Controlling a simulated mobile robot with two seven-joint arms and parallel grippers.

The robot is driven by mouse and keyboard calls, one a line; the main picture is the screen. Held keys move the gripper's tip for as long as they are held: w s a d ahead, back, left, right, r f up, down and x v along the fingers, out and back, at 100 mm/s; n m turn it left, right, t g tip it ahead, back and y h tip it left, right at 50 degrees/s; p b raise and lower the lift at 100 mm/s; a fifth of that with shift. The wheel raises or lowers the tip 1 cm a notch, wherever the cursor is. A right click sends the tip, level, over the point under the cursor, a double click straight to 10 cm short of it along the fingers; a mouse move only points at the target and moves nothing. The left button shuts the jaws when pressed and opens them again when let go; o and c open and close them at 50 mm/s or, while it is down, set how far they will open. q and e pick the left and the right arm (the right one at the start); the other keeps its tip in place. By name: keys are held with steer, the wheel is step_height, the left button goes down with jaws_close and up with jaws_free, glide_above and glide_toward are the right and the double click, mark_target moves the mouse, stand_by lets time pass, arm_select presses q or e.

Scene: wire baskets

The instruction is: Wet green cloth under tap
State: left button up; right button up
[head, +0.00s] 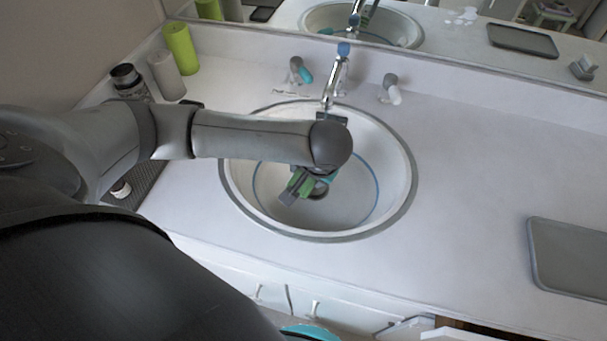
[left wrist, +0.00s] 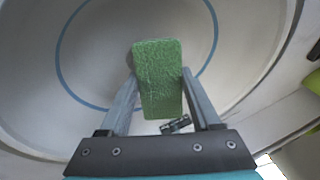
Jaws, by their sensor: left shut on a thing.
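The green cloth (left wrist: 158,80) looks like a folded green block in the left wrist view. My left gripper (left wrist: 158,82) is shut on it, with one finger on each side. In the head view the cloth (head: 305,187) is a small green patch inside the round sink, mostly hidden by my left arm and gripper (head: 299,186). The chrome tap (head: 336,80) stands at the back rim of the sink (head: 400,200), behind my left arm. The end of its spout is partly hidden, and I cannot tell whether water runs. My right gripper is not in view.
Tap handles (head: 391,88) flank the tap. A green cylinder (head: 181,48), a grey cylinder (head: 166,75) and a dark bottle (head: 129,82) stand at the back left. A grey tray (head: 570,258) lies at the right. The counter between sink and tray is clear.

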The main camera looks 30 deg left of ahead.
arm_select(q)
steer(key=shift+w+a+f+b, duration=0.1)
steer(key=shift+w+f+b, duration=0.05)
steer(key=shift+w+b, duration=0.25)
steer(key=shift+w+a+f+b, duration=0.15)
steer(key=shift+w+b, duration=0.1)
steer(key=shift+w, duration=0.15)
steer(key=shift+w+a+f+b, duration=0.1)
steer(key=shift+w+b, duration=0.45)
steer(key=shift+b, duration=0.05)
steer(key=shift+w+a, duration=0.2)
steer(key=shift+w, duration=0.75)
steer(key=shift+w+a+f+b, duration=0.2)
steer(key=shift+w+b, duration=0.1)
steer(key=shift+w, duration=0.45)
steer(key=shift+w+a+f, duration=0.1)
steer(key=shift+w+a, duration=0.05)
steer(key=shift+w, duration=0.5)
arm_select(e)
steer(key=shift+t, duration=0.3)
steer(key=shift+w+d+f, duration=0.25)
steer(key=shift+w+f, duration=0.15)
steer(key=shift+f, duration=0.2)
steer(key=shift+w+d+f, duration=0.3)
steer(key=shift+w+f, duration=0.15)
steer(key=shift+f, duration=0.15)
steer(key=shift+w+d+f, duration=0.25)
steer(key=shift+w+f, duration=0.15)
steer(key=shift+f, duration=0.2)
